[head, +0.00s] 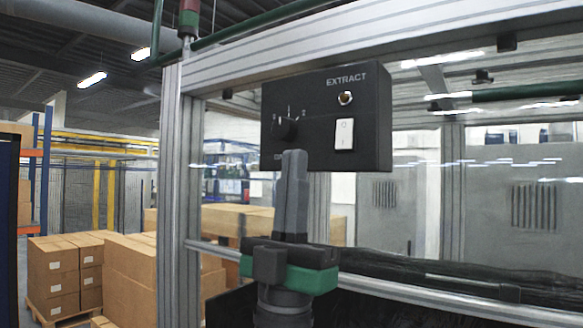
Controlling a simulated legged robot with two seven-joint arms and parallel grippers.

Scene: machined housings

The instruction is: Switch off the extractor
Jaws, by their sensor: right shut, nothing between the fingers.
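A black control box (376,130) hangs on the aluminium frame in the head view. At its upper right, under the label EXTRACT, is a small metal toggle switch (346,98). A white rocker switch (344,135) is below it, and a black rotary knob (286,128) with marks around it is on the left. My right gripper (294,156) points up, shut and empty, with its fingertips just below the knob and covering part of the box's lower left label. I cannot tell whether it touches the box. My left gripper is not in view.
The aluminium frame (173,180) has a post left of the box and a beam above it. Clear panels and grey cabinets (500,200) are behind. A dark horizontal bar (440,275) runs right of my gripper. Cardboard boxes (65,275) stand at the lower left.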

